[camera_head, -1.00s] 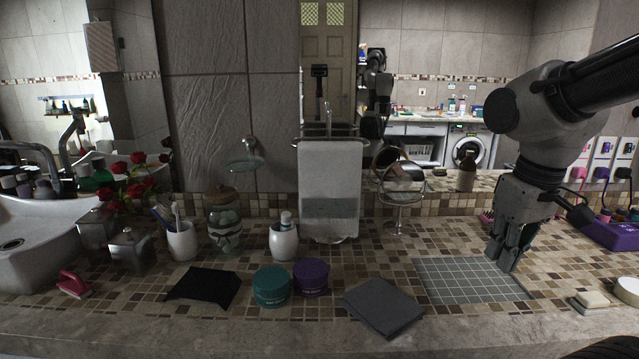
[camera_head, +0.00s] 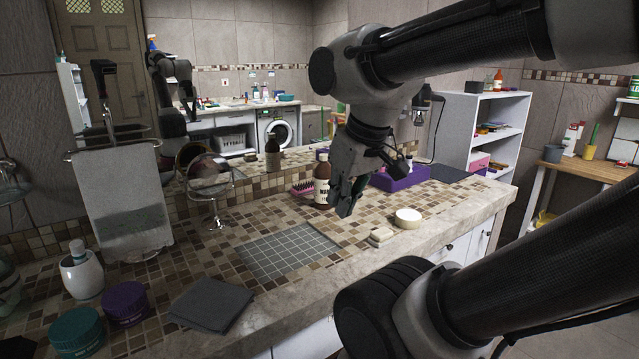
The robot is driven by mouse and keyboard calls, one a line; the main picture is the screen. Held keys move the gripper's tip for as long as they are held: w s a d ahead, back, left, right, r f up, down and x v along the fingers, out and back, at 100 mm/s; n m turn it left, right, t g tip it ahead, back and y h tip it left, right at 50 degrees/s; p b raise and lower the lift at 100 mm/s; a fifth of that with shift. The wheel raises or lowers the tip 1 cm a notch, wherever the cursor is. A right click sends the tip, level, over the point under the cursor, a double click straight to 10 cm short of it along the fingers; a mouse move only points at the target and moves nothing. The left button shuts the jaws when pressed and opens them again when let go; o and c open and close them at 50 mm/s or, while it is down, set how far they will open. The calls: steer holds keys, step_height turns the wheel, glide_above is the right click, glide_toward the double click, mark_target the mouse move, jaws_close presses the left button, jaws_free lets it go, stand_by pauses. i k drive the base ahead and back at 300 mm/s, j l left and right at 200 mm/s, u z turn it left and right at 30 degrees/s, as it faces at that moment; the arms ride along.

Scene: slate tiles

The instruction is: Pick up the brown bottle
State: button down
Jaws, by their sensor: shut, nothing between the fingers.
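The brown bottle (camera_head: 322,182) stands upright on the tiled counter, with a pale label and a dark cap. Its right edge is close to or partly behind my gripper (camera_head: 345,208). My gripper points down, shut and empty, just right of the bottle and seemingly nearer the camera. I cannot tell whether they touch. A matching bottle (camera_head: 272,155) further back looks like its reflection in the mirror.
A grey grid mat (camera_head: 283,250) lies in front of the bottle. A soap bar (camera_head: 381,235) and a round cream tin (camera_head: 408,217) sit near the counter edge. A pink brush (camera_head: 302,188) and purple tray (camera_head: 400,179) flank the bottle. A round mirror stands left.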

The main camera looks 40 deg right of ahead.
mark_target(322, 173)
steer(key=i+l, duration=0.1)
steer(key=l, duration=1.15)
steer(key=i+l, duration=0.15)
steer(key=l, duration=0.5)
